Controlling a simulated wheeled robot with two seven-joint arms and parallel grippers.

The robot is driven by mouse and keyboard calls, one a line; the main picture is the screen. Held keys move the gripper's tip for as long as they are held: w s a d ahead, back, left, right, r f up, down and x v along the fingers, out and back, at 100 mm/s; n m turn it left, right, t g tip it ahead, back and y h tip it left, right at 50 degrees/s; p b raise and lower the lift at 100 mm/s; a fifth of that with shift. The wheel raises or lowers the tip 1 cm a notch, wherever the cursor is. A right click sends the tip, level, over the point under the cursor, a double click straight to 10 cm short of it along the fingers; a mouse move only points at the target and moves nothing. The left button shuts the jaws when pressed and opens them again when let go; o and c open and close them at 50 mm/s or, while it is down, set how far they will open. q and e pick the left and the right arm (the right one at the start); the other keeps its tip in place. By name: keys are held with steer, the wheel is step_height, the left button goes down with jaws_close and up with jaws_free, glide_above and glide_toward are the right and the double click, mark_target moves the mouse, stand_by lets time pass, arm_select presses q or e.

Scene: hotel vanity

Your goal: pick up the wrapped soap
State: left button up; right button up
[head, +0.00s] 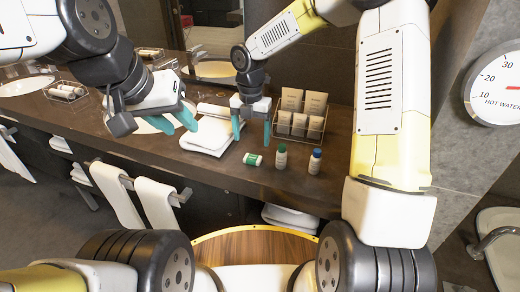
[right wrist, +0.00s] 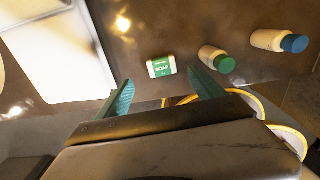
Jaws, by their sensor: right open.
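The wrapped soap (head: 252,159), a small green and white packet, lies on the dark counter near its front edge. In the right wrist view the soap (right wrist: 161,66) shows its label and appears between and just beyond the fingertips. My right gripper (head: 252,135) is open and empty, its teal fingers pointing down above the counter, behind the soap in the head view. It also shows in the right wrist view (right wrist: 161,84).
A green-capped bottle (head: 281,158) and a blue-capped bottle (head: 315,162) stand right of the soap. A rack of packets (head: 301,115) stands behind them. Sinks, a mirror and a tray of rolled items (head: 66,92) are further left. White towels (head: 155,200) hang below the counter edge.

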mark_target(253, 158)
steer(key=f, duration=0.7)
steer(key=shift+s+f, duration=0.2)
steer(key=shift+s, duration=0.05)
steer(key=c, duration=1.4)
